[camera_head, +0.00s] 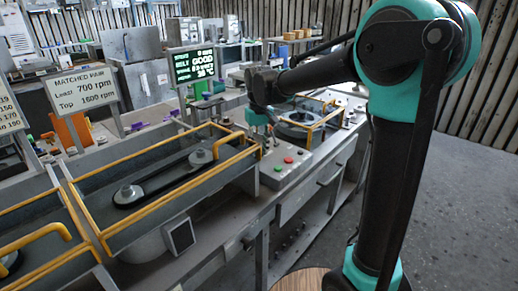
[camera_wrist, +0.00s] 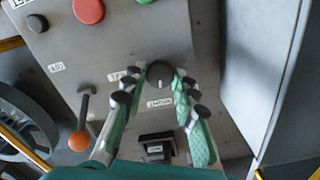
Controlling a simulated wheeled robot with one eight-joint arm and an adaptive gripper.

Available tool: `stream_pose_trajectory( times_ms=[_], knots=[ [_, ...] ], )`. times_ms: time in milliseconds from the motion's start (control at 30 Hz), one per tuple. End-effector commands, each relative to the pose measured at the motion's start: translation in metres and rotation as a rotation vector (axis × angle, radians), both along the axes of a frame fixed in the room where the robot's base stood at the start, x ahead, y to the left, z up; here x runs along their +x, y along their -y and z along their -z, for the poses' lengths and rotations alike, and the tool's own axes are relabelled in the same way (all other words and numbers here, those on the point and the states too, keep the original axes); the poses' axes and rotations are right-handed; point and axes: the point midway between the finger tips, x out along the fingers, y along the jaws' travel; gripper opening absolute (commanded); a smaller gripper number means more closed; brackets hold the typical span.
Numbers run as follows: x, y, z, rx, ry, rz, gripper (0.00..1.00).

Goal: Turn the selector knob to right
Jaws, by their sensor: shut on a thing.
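The selector knob (camera_wrist: 160,75) is a round black knob with a pale pointer mark, set on a grey control panel (camera_wrist: 120,45) in the wrist view. My gripper (camera_wrist: 158,82) reaches over the panel with its teal, black-jointed fingers on either side of the knob, shut on it. The pale mark runs roughly up and down in the wrist view. In the head view my gripper (camera_head: 262,118) is at the control panel (camera_head: 285,170), and I cannot make out the knob there.
A red button (camera_wrist: 88,10), a green button (camera_wrist: 146,1) and a dark button (camera_wrist: 37,23) sit on the panel. A lever with an orange ball (camera_wrist: 79,141) and a black square switch (camera_wrist: 156,147) are close to the fingers. Yellow rails (camera_head: 150,215) border the belt bay.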

Motion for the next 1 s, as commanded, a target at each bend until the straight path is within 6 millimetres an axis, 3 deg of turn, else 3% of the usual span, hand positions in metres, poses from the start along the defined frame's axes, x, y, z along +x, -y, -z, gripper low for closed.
stream_pose_trajectory(
  times_ms=[700,733,900,1000],
  knots=[
    [0.0004,-0.0001,-0.0004,0.000,0.001,0.078,0.00],
    [0.0005,-0.0001,-0.0004,0.000,0.001,0.078,0.29],
    [0.0003,0.0000,-0.0002,0.000,0.001,0.078,0.49],
    [0.0002,0.0000,-0.0002,0.000,0.000,0.078,0.49]
  ],
)
